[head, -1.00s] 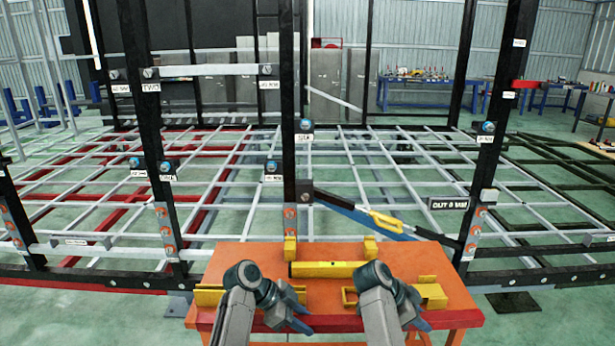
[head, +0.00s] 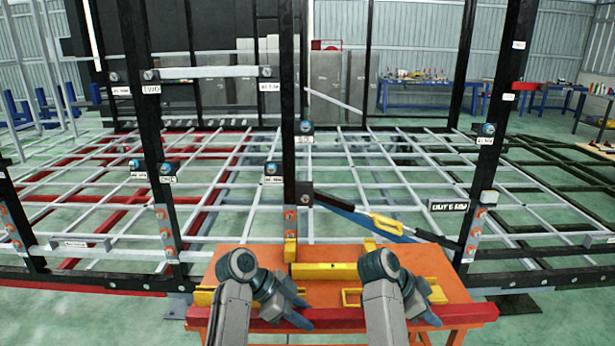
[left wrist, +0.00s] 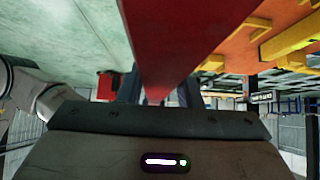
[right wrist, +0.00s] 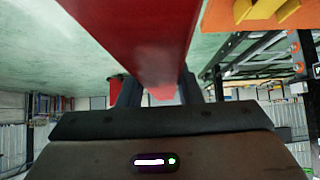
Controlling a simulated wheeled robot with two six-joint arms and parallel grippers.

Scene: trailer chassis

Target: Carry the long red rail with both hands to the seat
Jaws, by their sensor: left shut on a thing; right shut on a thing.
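The long red rail (head: 462,313) lies crosswise along the near edge of the orange table (head: 420,262) in the head view. My left gripper (head: 300,317) is shut on the rail left of its right half. My right gripper (head: 430,315) is shut on it further right. The rail also runs up between the jaws in the left wrist view (left wrist: 165,40) and in the right wrist view (right wrist: 145,45). The rail looks raised, with its right end past the table corner. I cannot tell which part is the seat.
Yellow cradles and a yellow bar (head: 325,271) are on the table. Behind it stands the chassis grid with black posts (head: 290,120) and a diagonal brace with a yellow handle (head: 386,223). A blue workbench (head: 420,84) is far back. Green floor is open beside the table.

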